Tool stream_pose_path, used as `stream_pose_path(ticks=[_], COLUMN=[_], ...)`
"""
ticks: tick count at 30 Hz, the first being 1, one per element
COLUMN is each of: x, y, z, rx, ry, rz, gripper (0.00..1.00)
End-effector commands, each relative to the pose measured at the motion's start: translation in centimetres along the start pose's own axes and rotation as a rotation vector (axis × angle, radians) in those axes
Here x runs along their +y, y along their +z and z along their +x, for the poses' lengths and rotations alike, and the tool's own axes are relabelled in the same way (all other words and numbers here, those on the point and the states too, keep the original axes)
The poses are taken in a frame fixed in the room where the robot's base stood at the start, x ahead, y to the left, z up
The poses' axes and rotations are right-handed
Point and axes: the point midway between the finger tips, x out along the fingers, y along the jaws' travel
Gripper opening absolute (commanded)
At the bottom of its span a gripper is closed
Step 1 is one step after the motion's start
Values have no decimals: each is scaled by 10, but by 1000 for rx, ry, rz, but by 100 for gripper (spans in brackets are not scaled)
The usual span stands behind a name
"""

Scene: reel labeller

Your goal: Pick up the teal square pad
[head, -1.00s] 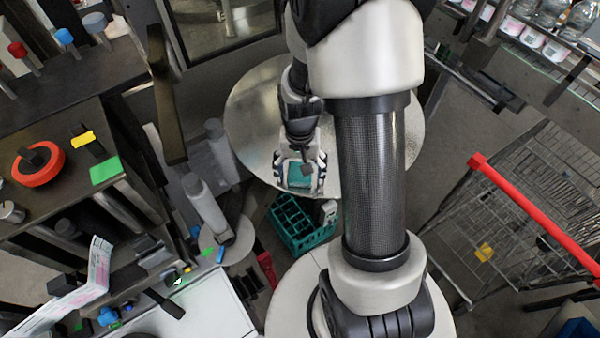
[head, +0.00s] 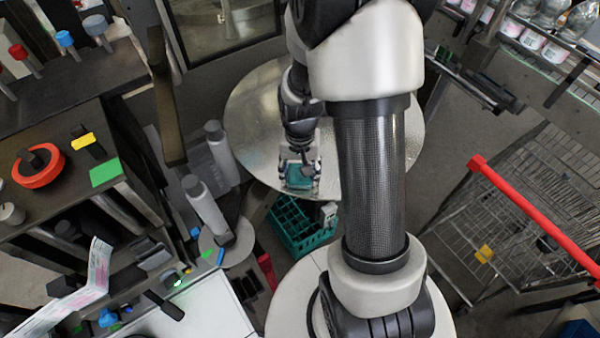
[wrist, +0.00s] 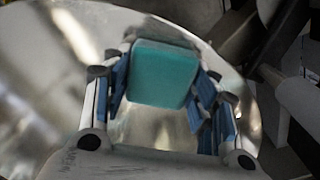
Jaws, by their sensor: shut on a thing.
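The teal square pad (wrist: 163,73) is between the blue-lined fingers of my gripper (wrist: 160,95) in the wrist view. My gripper is shut on it. In the head view the pad (head: 299,176) shows between the fingertips of my gripper (head: 300,180), over the front part of the round metal table (head: 255,110). The table's shiny top (wrist: 40,75) lies behind the pad in the wrist view. I cannot tell how far the pad is from the table top.
A teal bottle crate (head: 300,232) stands below the table's front edge. Grey cylinders (head: 205,205) stand to the left, beside a dark machine with an orange-red ring (head: 38,165). A wire cart with a red handle (head: 530,215) is at the right.

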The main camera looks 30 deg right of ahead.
Motion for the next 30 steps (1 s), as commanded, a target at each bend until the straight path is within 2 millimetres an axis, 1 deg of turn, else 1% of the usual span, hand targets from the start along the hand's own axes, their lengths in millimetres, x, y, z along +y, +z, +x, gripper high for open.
stream_pose_path(ticks=[5,8,11,18,21,25,27,30], x=[0,0,-1,-1,0,0,0,0], y=[-1,-2,-2,-2,-2,-1,-1,0], z=[-9,-22,-44,-116,-143,-170,-182,-192], rx=[4,5,8,8,8,5,4,3], ry=[-1,-2,-3,-3,-3,-2,-1,-1], rz=[0,0,0,0,0,0,0,0], gripper=[34,34,34,34,34,34,34,34])
